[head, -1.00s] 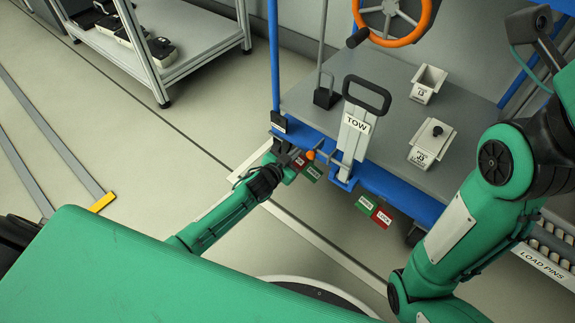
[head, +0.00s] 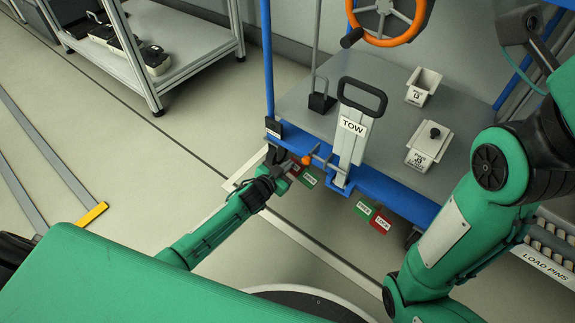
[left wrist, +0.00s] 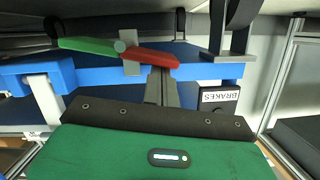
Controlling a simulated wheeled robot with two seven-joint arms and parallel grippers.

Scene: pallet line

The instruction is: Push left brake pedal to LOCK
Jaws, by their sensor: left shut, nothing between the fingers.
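The left brake pedal is a rocker under the cart's front edge, with a red plate (head: 296,170) and a green plate (head: 309,179). In the left wrist view its green plate (left wrist: 88,46) is on the left and its red plate (left wrist: 155,58) on the right of a grey pivot. My left gripper (head: 282,172) is shut and empty, close to the red plate. The left wrist view shows its fingers (left wrist: 160,75) in line with the red plate; I cannot tell whether they touch. My right gripper is out of view; only the right arm shows.
The blue-edged cart (head: 395,188) carries a TOW handle (head: 352,125) and two labelled bins. A lever with an orange knob (head: 307,160) sits near the left pedal. A second pedal (head: 372,216) hangs to the right.

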